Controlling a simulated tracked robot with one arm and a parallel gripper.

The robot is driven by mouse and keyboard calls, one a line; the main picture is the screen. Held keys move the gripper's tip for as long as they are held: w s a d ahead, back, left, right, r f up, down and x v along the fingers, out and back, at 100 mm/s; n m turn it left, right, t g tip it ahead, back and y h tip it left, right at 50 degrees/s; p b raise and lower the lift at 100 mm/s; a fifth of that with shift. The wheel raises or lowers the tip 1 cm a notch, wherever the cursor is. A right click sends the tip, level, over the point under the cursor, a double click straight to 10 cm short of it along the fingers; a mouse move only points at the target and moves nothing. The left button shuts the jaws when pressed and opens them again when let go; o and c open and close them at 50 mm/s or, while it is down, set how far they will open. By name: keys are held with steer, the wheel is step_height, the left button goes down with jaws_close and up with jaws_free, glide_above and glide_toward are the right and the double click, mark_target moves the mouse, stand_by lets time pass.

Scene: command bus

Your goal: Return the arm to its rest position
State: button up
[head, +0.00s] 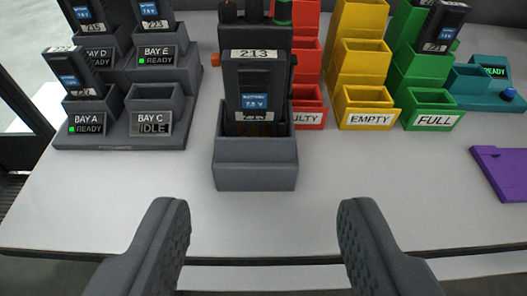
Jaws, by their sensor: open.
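My gripper (264,232) is in the lower part of the head view, its two dark ridged fingers wide apart with nothing between them. Beyond the fingers a black battery marked 213 (254,75) stands upright in a grey box-shaped holder (256,170) near the middle of the table. The gripper is in front of this holder and apart from it. The rest of my arm is not seen.
A grey charging rack (122,142) with labelled bays stands at left; BAY C reads IDLE and looks empty. Red (312,118), yellow (367,120) and green (432,120) bins stand at back right. A purple object (505,172) lies at right. The white table's (120,200) front strip is clear.

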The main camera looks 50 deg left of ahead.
steer(key=w+d+r+m+t+h, duration=0.1)
steer(key=w+d+r+t+h, duration=0.15)
steer(key=r, duration=0.55)
steer(key=w+d+r+m+t+h, duration=0.1)
steer(key=w+d+r+t+h, duration=0.2)
steer(key=r, duration=0.4)
steer(key=d+r+m+t+h, duration=0.15)
steer(key=d+r, duration=0.25)
steer(key=r, duration=0.4)
steer(key=d+r+m+t+h, duration=0.1)
steer(key=d+r+m+h, duration=0.15)
steer(key=r, duration=0.45)
steer(key=s+d+r+m+h, duration=0.3)
steer(key=s+r, duration=0.6)
steer(key=r, duration=0.2)
steer(key=s+a+r+y, duration=0.1)
steer(key=s+a+r, duration=0.1)
steer(key=s, duration=0.3)
steer(key=s+a+r+m+g+y, duration=0.1)
steer(key=s+a+r, duration=0.2)
steer(key=s, duration=0.3)
steer(key=shift+r, duration=0.7)
steer(key=shift+c, duration=0.3)
